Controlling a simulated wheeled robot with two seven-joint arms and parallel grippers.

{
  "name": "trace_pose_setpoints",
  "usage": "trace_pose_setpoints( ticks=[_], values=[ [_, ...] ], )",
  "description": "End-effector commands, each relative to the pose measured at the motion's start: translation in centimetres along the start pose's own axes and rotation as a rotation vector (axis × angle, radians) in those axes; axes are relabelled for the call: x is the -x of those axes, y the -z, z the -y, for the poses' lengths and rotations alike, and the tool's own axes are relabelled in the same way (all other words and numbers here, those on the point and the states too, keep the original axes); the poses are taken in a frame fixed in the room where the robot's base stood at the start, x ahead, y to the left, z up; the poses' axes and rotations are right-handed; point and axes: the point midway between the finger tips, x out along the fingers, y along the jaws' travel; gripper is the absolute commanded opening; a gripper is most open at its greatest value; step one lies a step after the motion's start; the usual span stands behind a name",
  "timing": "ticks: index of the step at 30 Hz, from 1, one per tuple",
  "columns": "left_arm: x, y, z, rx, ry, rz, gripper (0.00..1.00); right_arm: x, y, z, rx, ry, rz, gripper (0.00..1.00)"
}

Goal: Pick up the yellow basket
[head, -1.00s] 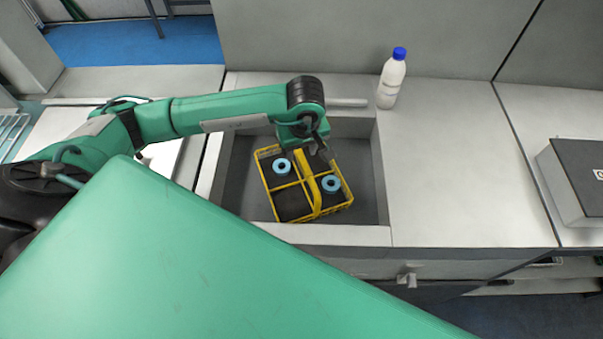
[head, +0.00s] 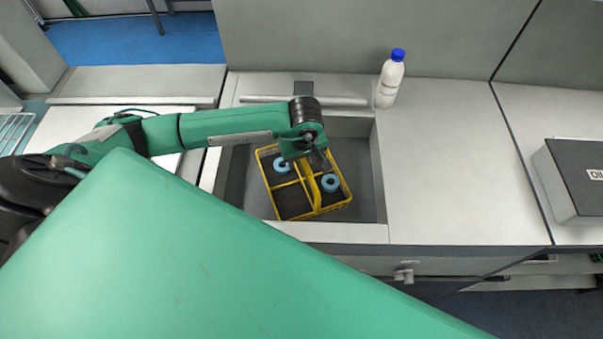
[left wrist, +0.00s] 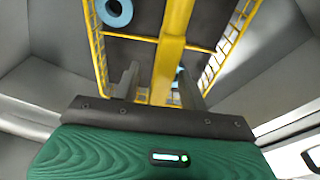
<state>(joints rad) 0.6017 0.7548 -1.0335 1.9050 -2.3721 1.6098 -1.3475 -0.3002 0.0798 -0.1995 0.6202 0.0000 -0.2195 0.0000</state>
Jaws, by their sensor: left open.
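The yellow basket (head: 312,201) sits in the grey sunken bay of the counter. It has a central handle and divided compartments, and two dark items with light blue rings stand in opposite compartments. My left gripper (head: 312,163) is over the far part of the basket, partly hiding it. In the left wrist view the open left fingers (left wrist: 158,82) point at the basket, with its yellow handle (left wrist: 172,42) running between and beyond them. I cannot tell whether the fingers touch the handle. My right gripper is not in view.
A white bottle with a blue cap (head: 390,79) stands on the counter behind the bay's right corner. A grey box with a dark top (head: 582,182) is at the far right. The counter (head: 455,165) between them is clear. The bay walls (head: 377,175) surround the basket.

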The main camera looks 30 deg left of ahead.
Motion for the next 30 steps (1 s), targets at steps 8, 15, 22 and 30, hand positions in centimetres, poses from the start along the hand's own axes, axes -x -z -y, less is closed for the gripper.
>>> trace_pose_setpoints(
  ticks=[8, 15, 22, 30],
  values=[
    [-0.28, -0.03, 0.01, 0.000, 0.000, 0.000, 0.43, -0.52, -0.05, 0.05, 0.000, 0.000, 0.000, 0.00],
    [-0.44, -0.06, 0.02, 0.000, 0.001, 0.000, 0.43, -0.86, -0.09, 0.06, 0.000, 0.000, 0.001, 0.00],
    [-0.41, -0.06, 0.02, 0.000, 0.001, 0.000, 0.43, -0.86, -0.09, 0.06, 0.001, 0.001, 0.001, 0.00],
    [-0.40, -0.05, 0.02, 0.000, 0.000, 0.000, 0.05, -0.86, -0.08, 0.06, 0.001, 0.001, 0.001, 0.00]
  ],
)
